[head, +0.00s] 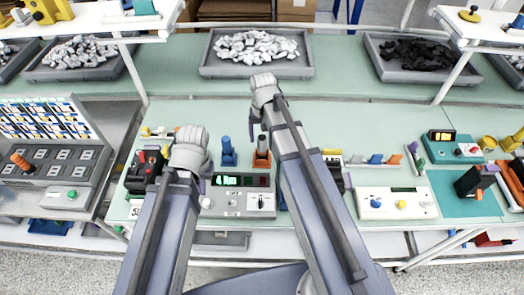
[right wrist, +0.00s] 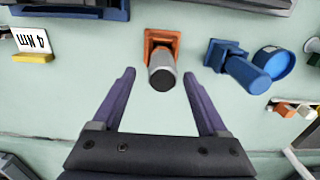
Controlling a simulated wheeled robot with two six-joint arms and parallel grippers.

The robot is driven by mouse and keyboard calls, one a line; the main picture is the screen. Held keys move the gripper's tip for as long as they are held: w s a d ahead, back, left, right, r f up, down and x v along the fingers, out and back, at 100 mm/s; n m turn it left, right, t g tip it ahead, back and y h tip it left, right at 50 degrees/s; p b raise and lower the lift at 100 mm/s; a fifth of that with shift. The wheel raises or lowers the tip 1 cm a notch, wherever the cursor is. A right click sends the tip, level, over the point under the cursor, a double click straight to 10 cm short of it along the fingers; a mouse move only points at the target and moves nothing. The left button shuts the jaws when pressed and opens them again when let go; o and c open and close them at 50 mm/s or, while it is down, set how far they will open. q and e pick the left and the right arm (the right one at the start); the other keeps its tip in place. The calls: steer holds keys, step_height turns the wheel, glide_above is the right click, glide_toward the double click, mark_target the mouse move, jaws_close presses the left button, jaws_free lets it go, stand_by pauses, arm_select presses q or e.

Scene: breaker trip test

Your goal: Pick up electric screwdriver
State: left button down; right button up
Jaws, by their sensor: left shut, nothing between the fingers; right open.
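A grey cylindrical tool with a dark end (right wrist: 161,73), which looks like the electric screwdriver, stands in an orange holder (right wrist: 160,42). The tool (head: 262,144) and the orange holder (head: 262,160) also show in the head view, just left of my right arm. My right gripper (right wrist: 160,76) is open and empty, its purple fingers apart on either side of the tool's end in the picture; contact is not visible.
A blue tool in a blue holder (right wrist: 240,62) stands close beside the orange holder, with a blue round part (right wrist: 275,64) next to it. A yellow-based sign (right wrist: 33,46) is on the other side. A grey device with a green display (head: 238,195) lies in front. Grey bins (head: 257,71) stand behind.

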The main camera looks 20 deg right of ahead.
mark_target(262, 146)
arm_select(q)
steer(key=shift+f+b, duration=2.6)
steer(key=shift+f, duration=0.05)
arm_select(e)
steer(key=shift+s+a+f, duration=0.1)
steer(key=shift+s+f, duration=0.05)
steer(key=shift+f, duration=1.2)
steer(key=shift+s+a+f, duration=0.1)
steer(key=shift+f, duration=1.2)
arm_select(q)
steer(key=shift+r, duration=0.1)
arm_select(e)
steer(key=shift+r, duration=0.1)
steer(key=shift+c, duration=0.4)
jaws_close()
